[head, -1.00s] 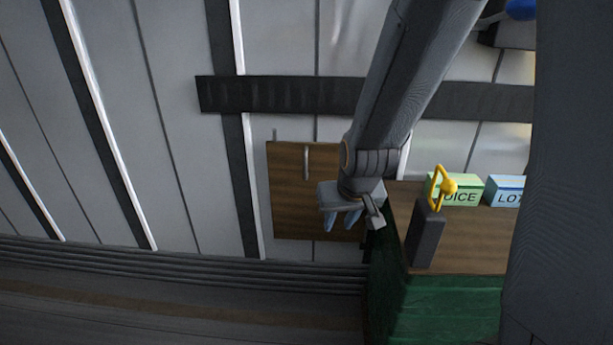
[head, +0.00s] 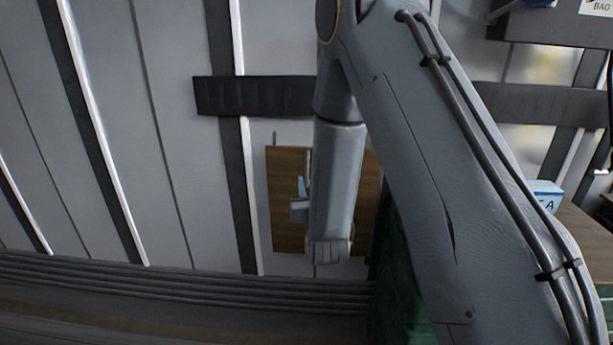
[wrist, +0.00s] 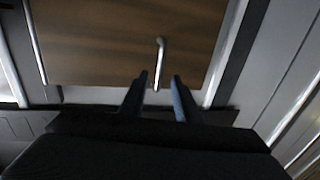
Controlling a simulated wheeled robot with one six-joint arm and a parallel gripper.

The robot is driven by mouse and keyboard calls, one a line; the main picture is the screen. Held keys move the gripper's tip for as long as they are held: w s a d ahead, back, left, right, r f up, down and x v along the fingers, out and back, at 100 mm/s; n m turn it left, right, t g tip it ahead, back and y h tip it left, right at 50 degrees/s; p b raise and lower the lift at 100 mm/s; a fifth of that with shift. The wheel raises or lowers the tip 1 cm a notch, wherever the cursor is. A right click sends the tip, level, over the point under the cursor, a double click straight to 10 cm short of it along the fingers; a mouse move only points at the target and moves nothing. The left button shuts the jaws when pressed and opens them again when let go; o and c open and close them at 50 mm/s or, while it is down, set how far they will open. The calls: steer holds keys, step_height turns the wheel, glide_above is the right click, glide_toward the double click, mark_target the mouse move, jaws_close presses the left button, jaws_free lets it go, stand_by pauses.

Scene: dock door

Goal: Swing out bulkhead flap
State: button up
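The bulkhead flap is a brown wood-grain panel (head: 287,222) on the grey wall in the head view, partly hidden behind my arm. In the wrist view the flap (wrist: 105,45) fills the upper middle and looks flush with the wall. Its pale metal bar handle (wrist: 158,62) stands near the flap's edge, just beyond my fingertips. My gripper (wrist: 160,78) is open, with its two blue-grey fingers apart and the near end of the handle showing between them. I cannot tell whether they touch it. In the head view the handle is hidden and only a bit of my gripper (head: 300,195) shows.
A dark horizontal rail (head: 253,96) crosses the wall above the flap. A green-sided counter (head: 401,285) stands to the right of the flap, with a blue-topped box (head: 545,196) farther right. Dark ribbed trim (head: 180,285) runs along the wall's foot.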

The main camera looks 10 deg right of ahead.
mark_target(307, 173)
steer(key=w, duration=0.7)
steer(key=shift+w+d, duration=0.15)
steer(key=shift+w, duration=0.05)
jaws_close()
